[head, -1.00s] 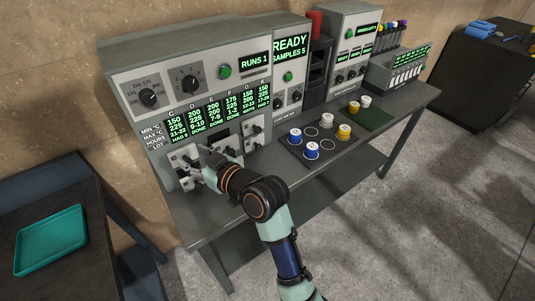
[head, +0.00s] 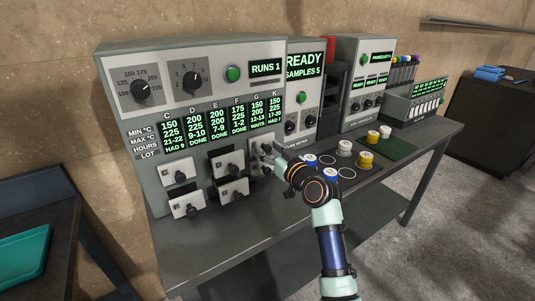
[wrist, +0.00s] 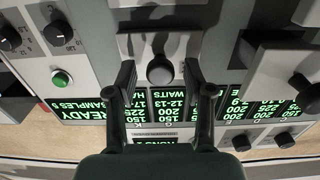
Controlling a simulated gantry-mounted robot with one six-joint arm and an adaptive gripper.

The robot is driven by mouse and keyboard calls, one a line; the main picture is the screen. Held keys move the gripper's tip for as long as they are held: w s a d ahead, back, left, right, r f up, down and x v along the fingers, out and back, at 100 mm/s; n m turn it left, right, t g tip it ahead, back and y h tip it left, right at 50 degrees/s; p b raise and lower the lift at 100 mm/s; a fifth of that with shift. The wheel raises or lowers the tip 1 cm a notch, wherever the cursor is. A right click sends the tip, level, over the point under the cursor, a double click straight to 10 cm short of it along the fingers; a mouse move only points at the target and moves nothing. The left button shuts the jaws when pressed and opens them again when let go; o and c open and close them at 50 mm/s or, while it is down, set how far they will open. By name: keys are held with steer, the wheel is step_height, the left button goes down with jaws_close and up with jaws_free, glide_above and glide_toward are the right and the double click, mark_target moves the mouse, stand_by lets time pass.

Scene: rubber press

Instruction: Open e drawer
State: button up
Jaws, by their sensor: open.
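The grey press (head: 205,85) has several small drawers with dark round knobs, set in columns below its green display. The letters on the drawer fronts are too small to read, so I cannot tell which is E. My gripper (head: 266,153) is at the rightmost drawer column, under the G and K readings. In the wrist view, my open gripper (wrist: 160,80) has one finger on each side of a drawer knob (wrist: 160,70), with gaps on both sides. A neighbouring middle-column drawer (head: 228,163) stands out from the press. My gripper partly hides the right-hand drawers in the head view.
Other instruments (head: 363,85) line the bench behind. A teal tray (head: 22,262) lies on the left table. The bench's front strip (head: 235,238) is clear.

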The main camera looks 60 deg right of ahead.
steer(key=shift+w+d, duration=0.25)
steer(key=shift+w, duration=0.25)
jaws_close()
